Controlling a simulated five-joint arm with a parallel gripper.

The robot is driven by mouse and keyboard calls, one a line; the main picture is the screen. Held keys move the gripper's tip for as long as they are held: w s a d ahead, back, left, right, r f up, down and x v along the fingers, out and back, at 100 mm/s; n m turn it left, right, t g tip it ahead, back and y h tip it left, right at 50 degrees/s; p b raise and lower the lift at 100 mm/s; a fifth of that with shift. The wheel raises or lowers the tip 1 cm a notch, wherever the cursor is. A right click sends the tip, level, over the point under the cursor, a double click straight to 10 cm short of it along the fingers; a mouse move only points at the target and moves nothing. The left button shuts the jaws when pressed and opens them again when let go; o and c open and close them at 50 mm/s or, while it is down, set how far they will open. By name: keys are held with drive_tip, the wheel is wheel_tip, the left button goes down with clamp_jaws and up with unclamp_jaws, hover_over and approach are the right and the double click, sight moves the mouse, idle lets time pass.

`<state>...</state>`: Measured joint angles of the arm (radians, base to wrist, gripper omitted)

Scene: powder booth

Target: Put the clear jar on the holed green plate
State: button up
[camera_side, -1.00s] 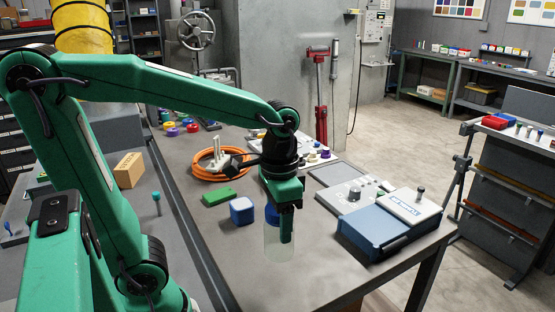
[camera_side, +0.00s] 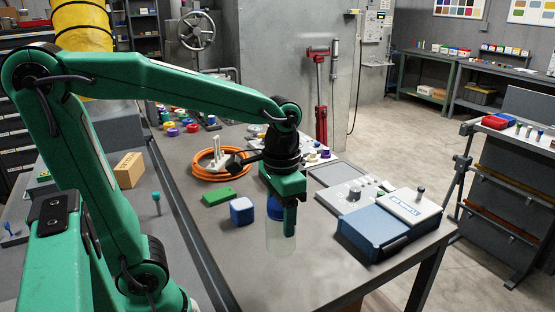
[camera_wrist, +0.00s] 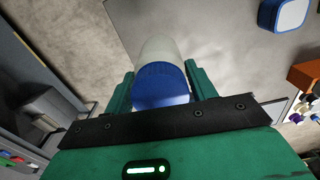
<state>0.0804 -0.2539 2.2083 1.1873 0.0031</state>
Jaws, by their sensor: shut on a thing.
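The clear jar (camera_side: 279,240) has a blue lid and hangs upright in my gripper (camera_side: 283,212) near the front of the bench. In the wrist view, the blue lid (camera_wrist: 161,84) and the pale jar body (camera_wrist: 158,48) sit between the two green fingers of my gripper (camera_wrist: 158,90), which is shut on the jar. A flat green plate (camera_side: 219,197) lies on the bench to the left of the jar and farther back. Its holes are too small to make out.
A blue-and-white cube (camera_side: 242,211) stands between the green plate and the jar. A coiled orange hose (camera_side: 208,176) lies behind the plate. A blue-and-white case (camera_side: 372,232) and a grey control box (camera_side: 356,193) are at the right. A cardboard box (camera_side: 129,169) stands at the left.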

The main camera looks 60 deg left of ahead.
drive_tip(key=w+a+r+n, duration=0.1)
drive_tip(key=w+a+n, duration=0.1)
drive_tip(key=a+n, duration=1.05)
drive_tip(key=w+a+r+n, duration=0.1)
drive_tip(key=w+a+n, duration=0.4)
drive_tip(key=a, duration=1.2)
drive_tip(key=shift+n, duration=0.75)
drive_tip(key=shift+s+a+f, duration=1.15)
drive_tip(key=shift+a+f, duration=0.65)
drive_tip(key=shift+f, duration=0.05)
drive_tip(key=shift+s+a+f, duration=1.1)
drive_tip(key=shift+a+f, duration=0.65)
drive_tip(key=shift+f, duration=0.1)
drive_tip(key=shift+s+a+f, duration=1.15)
drive_tip(key=shift+a+f, duration=0.65)
drive_tip(key=shift+f, duration=0.05)
drive_tip(key=shift+f, duration=0.15)
drive_tip(key=o, duration=1.5)
wheel_tip(320, 180, up, 12)
drive_tip(key=shift+r, duration=0.15)
